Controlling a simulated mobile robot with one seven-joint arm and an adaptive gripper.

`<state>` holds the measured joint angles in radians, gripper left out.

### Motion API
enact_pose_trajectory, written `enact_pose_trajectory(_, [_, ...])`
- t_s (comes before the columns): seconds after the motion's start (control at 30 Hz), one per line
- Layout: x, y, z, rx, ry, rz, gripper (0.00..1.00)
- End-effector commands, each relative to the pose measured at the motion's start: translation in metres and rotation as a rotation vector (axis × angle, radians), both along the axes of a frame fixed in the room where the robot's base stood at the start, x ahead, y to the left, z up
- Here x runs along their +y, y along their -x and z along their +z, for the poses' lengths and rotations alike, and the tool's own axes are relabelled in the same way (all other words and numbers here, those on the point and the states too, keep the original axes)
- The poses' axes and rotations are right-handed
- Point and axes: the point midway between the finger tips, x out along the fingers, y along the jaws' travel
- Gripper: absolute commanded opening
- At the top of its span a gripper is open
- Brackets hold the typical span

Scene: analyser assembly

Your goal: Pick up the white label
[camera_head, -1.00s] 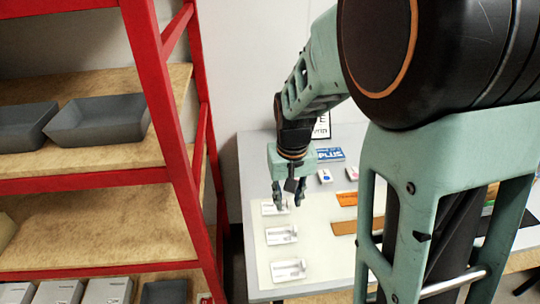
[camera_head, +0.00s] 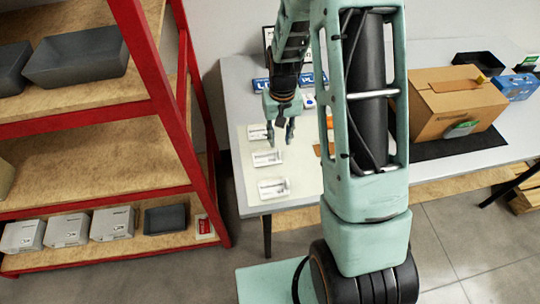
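Three flat white printed pieces lie in a column on a pale mat (camera_head: 303,178) at the left of the table. They are the far one (camera_head: 257,132), the middle one (camera_head: 267,157) and the near one (camera_head: 273,187). Any of them could be the white label; the print is too small to read. My gripper (camera_head: 280,143) points down over the mat, beside the far piece and beyond the middle one. Its two fingers are apart with nothing visible between them. Its exact height above the mat is hard to tell.
My arm hides the table's middle. A cardboard box (camera_head: 450,110), a black tray (camera_head: 478,63) and a blue box (camera_head: 517,86) stand at right. A red-framed shelf (camera_head: 160,90) with grey bins and white boxes stands left. An orange piece shows partly beside my arm.

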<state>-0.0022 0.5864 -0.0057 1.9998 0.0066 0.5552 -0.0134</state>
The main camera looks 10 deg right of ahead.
Motion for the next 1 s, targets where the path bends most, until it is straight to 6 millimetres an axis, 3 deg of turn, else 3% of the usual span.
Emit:
enact_pose_trajectory(0.5, [0.002, -0.005, -0.049, 0.002, 0.000, 0.000, 0.26])
enact_pose_trajectory(0.8, [0.002, -0.006, -0.052, 0.000, 0.000, 0.000, 0.26])
enact_pose_trajectory(1.0, [0.002, -0.006, -0.052, 0.000, 0.000, 0.000, 0.04])
